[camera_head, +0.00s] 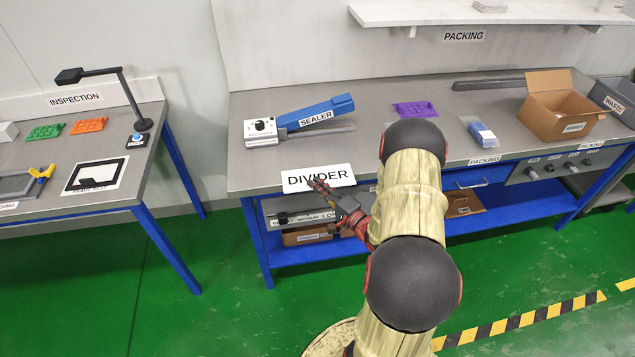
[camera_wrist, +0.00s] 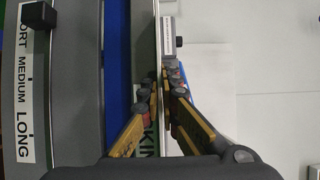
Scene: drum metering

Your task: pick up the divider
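The divider (camera_head: 318,178) is a thin flat white piece lettered DIVIDER. It lies at the front left edge of the packing bench in the head view, with its near edge by the bench front. My gripper (camera_head: 321,187) is at this near edge, with fingers overlapping it. In the wrist view my gripper's fingertips (camera_wrist: 161,84) are close together with a narrow gap, one on each side of a thin edge-on strip. The divider is hard to make out there. Whether the fingers press on it is not clear.
A sealer (camera_head: 300,121) with a blue arm stands behind the divider. A grey unit marked MEDIUM and LONG (camera_head: 307,217) sits below the bench top; it also shows in the wrist view (camera_wrist: 27,85). A purple piece (camera_head: 415,109) and an open carton (camera_head: 560,112) lie farther right.

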